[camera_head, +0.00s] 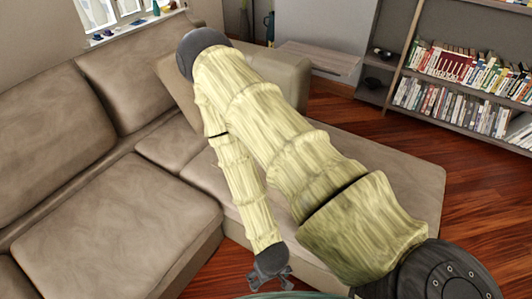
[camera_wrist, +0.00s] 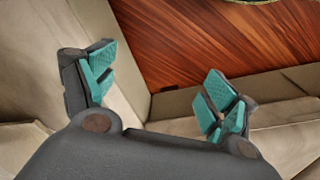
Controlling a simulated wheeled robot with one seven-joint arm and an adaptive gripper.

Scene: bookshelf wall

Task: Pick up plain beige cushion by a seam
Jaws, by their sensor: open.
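A plain beige cushion (camera_head: 179,88) leans in the far corner of the beige sofa, partly hidden behind my arm in the head view. Its colour is close to the sofa's, and its seams are hard to make out. My gripper (camera_head: 270,281) hangs low at the bottom of the head view, beside the front of the sofa and well apart from the cushion. In the wrist view my gripper (camera_wrist: 157,82) is open, its teal-padded fingers spread with nothing between them. I cannot pick out the cushion in the wrist view.
The sofa (camera_head: 125,215) fills the left, with its chaise (camera_head: 400,165) reaching right behind my arm. Wooden floor (camera_head: 480,195) is clear at the right and shows in the wrist view (camera_wrist: 190,40). A bookshelf (camera_head: 455,100) stands at the back right; a windowsill with small items is at the upper left.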

